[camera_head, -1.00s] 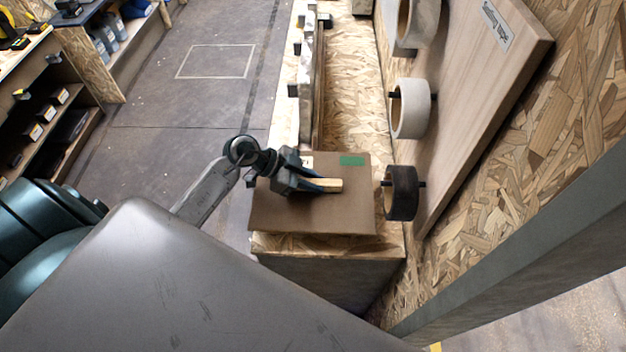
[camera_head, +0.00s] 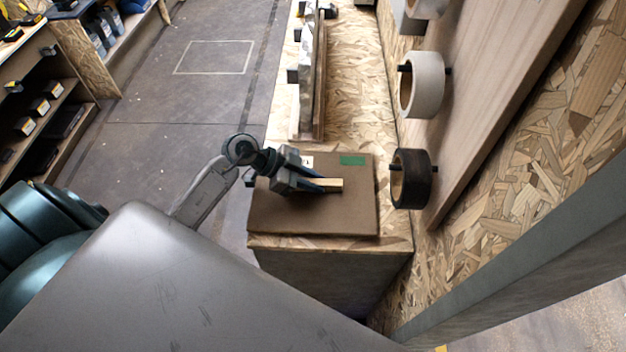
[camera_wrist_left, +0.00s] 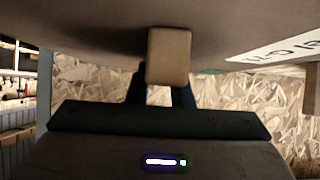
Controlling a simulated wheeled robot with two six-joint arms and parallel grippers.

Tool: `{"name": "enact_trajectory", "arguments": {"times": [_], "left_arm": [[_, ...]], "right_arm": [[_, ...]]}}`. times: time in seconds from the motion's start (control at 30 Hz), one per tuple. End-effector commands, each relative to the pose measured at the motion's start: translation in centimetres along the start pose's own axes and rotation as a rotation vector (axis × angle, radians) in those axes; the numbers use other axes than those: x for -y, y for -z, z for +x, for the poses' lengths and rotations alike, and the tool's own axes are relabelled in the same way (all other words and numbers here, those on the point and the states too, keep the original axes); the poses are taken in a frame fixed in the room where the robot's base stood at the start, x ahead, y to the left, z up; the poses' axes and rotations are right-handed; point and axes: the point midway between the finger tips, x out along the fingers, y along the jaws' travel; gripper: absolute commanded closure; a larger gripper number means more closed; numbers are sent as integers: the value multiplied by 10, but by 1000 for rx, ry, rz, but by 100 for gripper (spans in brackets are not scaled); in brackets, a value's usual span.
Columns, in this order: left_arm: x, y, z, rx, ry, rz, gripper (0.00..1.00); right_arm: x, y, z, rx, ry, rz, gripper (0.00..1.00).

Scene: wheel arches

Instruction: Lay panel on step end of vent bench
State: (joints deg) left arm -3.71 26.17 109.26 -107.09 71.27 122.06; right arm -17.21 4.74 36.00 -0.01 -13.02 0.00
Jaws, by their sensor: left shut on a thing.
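The brown panel (camera_head: 312,218), with a green patch and a white label, lies roughly flat over the near end of the OSB-topped vent bench (camera_head: 360,75). My left gripper (camera_head: 338,185) is over the panel and shut on its small pale handle block. In the left wrist view the panel (camera_wrist_left: 80,25) fills the top, and the block (camera_wrist_left: 168,56) sits between the fingers. Whether the panel touches the bench or hangs just above it, I cannot tell. The step is hidden under the panel. My right gripper is not in view.
Rolls of tape, one black (camera_head: 411,179) and one white (camera_head: 422,84), stick out on pegs from a wooden board (camera_head: 490,90) to the right. Upright panels (camera_head: 312,80) stand along the bench's left side. Shelves (camera_head: 45,105) stand at the far left.

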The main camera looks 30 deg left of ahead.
Motion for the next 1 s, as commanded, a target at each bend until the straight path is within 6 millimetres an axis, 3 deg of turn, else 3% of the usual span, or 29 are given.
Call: {"name": "enact_trajectory", "arguments": {"times": [0.7, 0.73, 0.83, 1.0], "left_arm": [[0, -9, 6, -1, 1, 1, 100], [0, -8, 6, -1, 1, 1, 74], [0, -9, 6, -1, 1, 1, 55], [0, -9, 6, 0, 0, 0, 55]], "right_arm": [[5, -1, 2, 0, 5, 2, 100], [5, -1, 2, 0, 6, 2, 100], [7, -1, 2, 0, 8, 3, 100], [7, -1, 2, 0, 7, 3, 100]]}}
